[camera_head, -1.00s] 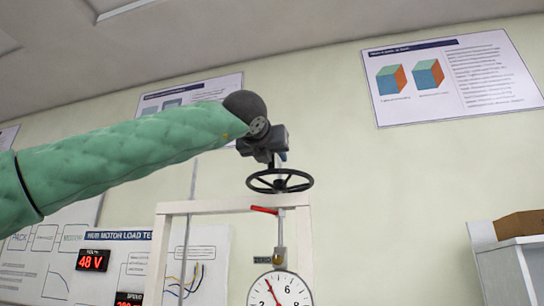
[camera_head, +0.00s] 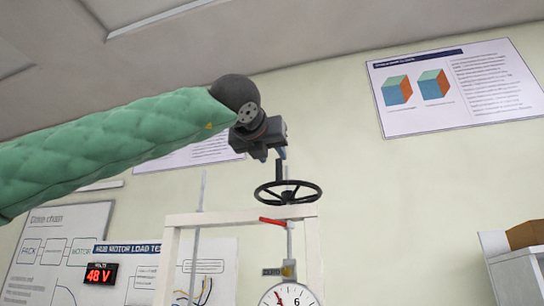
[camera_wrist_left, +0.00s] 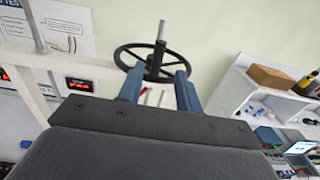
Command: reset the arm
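My left gripper (camera_head: 281,154) is at the end of the green-sleeved arm in the head view, above a black handwheel (camera_head: 288,193). A gap shows between the gripper and the wheel's rim. In the left wrist view, the two blue fingers of the gripper (camera_wrist_left: 160,80) stand apart. The handwheel (camera_wrist_left: 150,62) and its upright spindle show beyond the fingertips, and nothing is seen gripped. My right gripper is in neither view.
The wheel stands over a white frame (camera_head: 240,216) with a red lever (camera_head: 273,221) and a round gauge (camera_head: 287,296) below. A shelf unit (camera_head: 518,275) with a cardboard box stands at the right. Wall posters hang behind.

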